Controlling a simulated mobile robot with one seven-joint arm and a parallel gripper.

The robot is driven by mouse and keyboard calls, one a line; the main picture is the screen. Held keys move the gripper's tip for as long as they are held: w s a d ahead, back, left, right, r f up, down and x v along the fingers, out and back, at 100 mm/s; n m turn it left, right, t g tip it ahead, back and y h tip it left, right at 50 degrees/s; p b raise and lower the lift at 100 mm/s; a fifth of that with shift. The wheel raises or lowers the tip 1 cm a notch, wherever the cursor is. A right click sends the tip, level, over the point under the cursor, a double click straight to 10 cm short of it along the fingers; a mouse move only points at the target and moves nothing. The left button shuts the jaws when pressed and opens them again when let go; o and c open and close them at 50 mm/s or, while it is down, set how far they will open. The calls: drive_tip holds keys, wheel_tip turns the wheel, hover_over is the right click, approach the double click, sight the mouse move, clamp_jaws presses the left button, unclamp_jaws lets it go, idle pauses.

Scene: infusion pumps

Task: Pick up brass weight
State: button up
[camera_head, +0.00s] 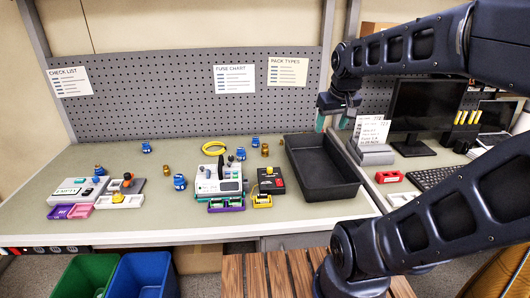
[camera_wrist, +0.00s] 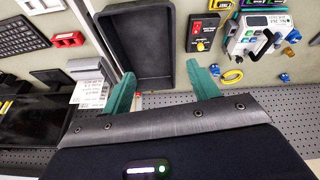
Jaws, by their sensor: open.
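A small brass weight (camera_head: 265,149) stands on the bench behind the black pump module, left of the black tray. Another small brass piece (camera_head: 138,170) stands further left, behind the pump at that end. In the wrist view small brass pieces are too small to tell apart surely. My gripper (camera_head: 333,121) is raised above the back right part of the black tray, to the right of the brass weights and apart from them. Its two teal fingers also show in the wrist view (camera_wrist: 166,80), spread with nothing between them.
The empty black tray (camera_head: 322,187) lies below my gripper; its rim shows in the wrist view (camera_wrist: 108,50). Pumps (camera_head: 218,180), a yellow ring (camera_head: 214,148) and several blue pieces (camera_head: 180,182) share the bench. A pegboard (camera_head: 180,100) closes the back; a monitor (camera_head: 427,104) stands right.

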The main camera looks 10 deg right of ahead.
drive_tip(key=w+a+n+g, duration=0.1)
drive_tip(key=w+a+n, duration=0.2)
drive_tip(key=w, duration=0.8)
drive_tip(key=n+g, duration=0.3)
drive_tip(key=n, duration=0.7)
hover_over(265, 144)
drive_tip(key=f, duration=2)
drive_tip(key=shift+s+f, duration=0.3)
drive_tip(key=shift+s, duration=0.05)
drive_tip(key=shift+w+a+f, duration=0.15)
drive_tip(key=shift+w+f, duration=0.1)
drive_tip(key=shift+f, duration=0.55)
wheel_tip(265, 144, down, 10)
drive_tip(key=shift+f, duration=0.1)
clamp_jaws()
